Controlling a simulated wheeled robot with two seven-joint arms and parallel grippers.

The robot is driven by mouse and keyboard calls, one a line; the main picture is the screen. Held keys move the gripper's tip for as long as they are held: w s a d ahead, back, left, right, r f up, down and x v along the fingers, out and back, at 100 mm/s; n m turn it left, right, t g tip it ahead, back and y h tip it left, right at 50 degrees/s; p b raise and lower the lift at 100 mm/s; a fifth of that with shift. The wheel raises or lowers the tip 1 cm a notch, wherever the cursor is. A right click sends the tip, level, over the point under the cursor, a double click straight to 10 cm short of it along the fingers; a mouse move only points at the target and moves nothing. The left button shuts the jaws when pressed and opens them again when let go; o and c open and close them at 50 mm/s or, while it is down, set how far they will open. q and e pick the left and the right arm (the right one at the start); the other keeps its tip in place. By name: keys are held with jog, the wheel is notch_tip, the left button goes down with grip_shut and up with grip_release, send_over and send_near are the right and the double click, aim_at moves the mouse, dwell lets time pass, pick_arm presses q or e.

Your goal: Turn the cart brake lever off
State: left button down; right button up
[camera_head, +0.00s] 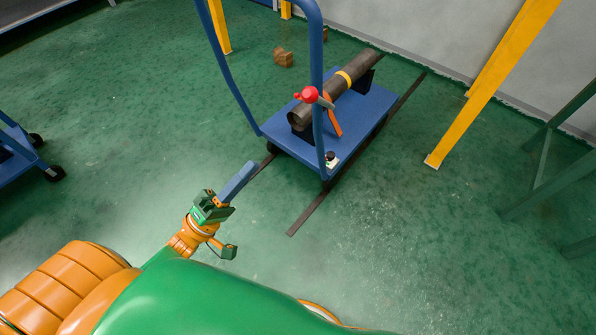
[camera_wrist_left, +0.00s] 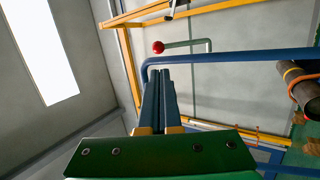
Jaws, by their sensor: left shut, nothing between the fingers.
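The blue cart (camera_head: 350,135) stands on the floor, its tall blue handle (camera_head: 318,60) rising on the near side. A lever with a red knob (camera_head: 310,94) shows by the handle's right post and looks like the brake lever. A red ball on a thin rod (camera_wrist_left: 158,47) shows in the left wrist view, beyond the blue handle bar (camera_wrist_left: 230,57). My left gripper (camera_head: 250,167) is shut and empty, in front of the cart and left of the red knob, apart from it. Its blue fingers (camera_wrist_left: 160,80) point up towards the bar in the wrist view. My right gripper is out of view.
A dark pipe (camera_head: 345,85) with a yellow band lies on the cart, beside an orange bar (camera_head: 333,118). A small black knob (camera_head: 331,156) sits at the cart's near corner. Dark floor strips (camera_head: 310,212) run under the cart. Yellow posts (camera_head: 490,85) stand right. Near floor is clear.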

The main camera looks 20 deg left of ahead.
pick_arm(q)
jog(key=p, duration=0.4)
send_near(322, 101)
notch_tip(322, 101, up, 6)
jog(key=shift+w+d+f+n, duration=0.2)
jog(key=shift+w+d+n, duration=0.15)
jog(key=shift+w, duration=0.1)
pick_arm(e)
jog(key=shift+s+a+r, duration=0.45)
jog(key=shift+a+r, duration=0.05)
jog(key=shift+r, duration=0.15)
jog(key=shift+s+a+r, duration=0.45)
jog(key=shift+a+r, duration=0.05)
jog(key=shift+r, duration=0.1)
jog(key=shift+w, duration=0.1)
